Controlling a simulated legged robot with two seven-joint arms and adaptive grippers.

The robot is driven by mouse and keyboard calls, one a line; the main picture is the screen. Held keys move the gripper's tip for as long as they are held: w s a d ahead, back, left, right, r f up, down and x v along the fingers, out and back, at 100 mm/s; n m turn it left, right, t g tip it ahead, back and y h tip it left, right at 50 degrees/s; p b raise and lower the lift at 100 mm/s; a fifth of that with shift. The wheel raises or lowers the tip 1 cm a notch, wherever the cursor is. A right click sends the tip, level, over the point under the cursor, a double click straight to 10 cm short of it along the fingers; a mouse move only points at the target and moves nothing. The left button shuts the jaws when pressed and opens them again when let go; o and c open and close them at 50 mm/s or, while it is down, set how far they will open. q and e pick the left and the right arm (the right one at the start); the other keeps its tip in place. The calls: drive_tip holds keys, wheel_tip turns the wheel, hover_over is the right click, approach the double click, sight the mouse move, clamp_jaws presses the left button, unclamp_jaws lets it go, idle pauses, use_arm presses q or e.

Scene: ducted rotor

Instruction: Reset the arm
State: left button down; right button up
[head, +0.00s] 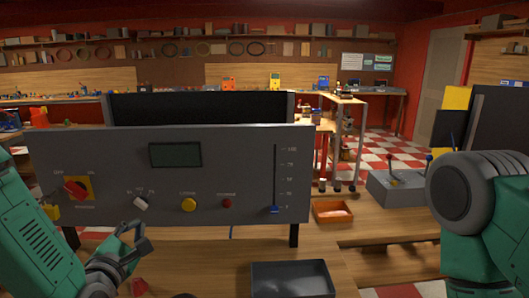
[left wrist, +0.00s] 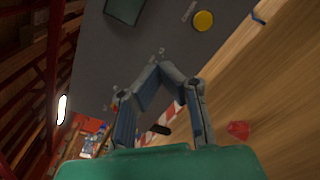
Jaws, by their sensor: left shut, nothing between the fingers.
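My left gripper (head: 136,232) is in front of the lower edge of a grey control panel (head: 260,160), below its white knob (head: 140,202). In the left wrist view the gripper (left wrist: 158,66) has its fingertips together with nothing between them. The panel also shows in the left wrist view (left wrist: 150,35), with its yellow button (left wrist: 203,21) beyond the fingertips. My right arm's green and grey link is at the right of the head view; its gripper is out of view.
The panel carries a red rotary switch (head: 76,189), a red button (head: 227,203) and a blue-handled slider (head: 275,209). A dark tray (head: 290,291) and an orange tray (head: 332,220) are on the wooden table. A grey lever box (head: 400,190) stands at right.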

use_arm(q)
drive_tip(key=s+f+m+g, duration=0.3)
drive_tip(key=s+f+m, duration=0.2)
drive_tip(key=f, duration=0.2)
drive_tip(key=s+f+m+g+h, duration=0.1)
drive_tip(key=s+f+m+g, duration=0.2)
drive_tip(key=s+f+m, duration=0.2)
drive_tip(key=s+d+f+m+g, duration=0.1)
drive_tip(key=s+f+m+g, duration=0.2)
drive_tip(key=f, duration=0.8)
drive_tip(key=shift+s+d+m+g+h, duration=0.1)
drive_tip(key=shift+s+m+g+h, duration=0.25)
drive_tip(key=shift+s+m, duration=0.95)
drive_tip(key=s+a+f+m+g, duration=0.1)
drive_tip(key=s+f+m+g, duration=0.35)
drive_tip(key=s, duration=0.55)
drive_tip(key=s+a+f+m+g, duration=0.1)
drive_tip(key=s+f+m+g, duration=0.2)
drive_tip(key=s+m, duration=0.55)
wheel_tip(320, 180, down, 13)
drive_tip(key=d+n+b, duration=0.1)
drive_tip(key=b, duration=1.2)
drive_tip(key=shift+s+r+b, duration=0.15)
drive_tip(key=shift+s+b, duration=0.15)
use_arm(e)
wheel_tip(320, 180, down, 14)
drive_tip(key=shift+w+r, duration=0.15)
drive_tip(key=shift+w, duration=0.2)
use_arm(q)
drive_tip(key=shift+w, duration=0.1)
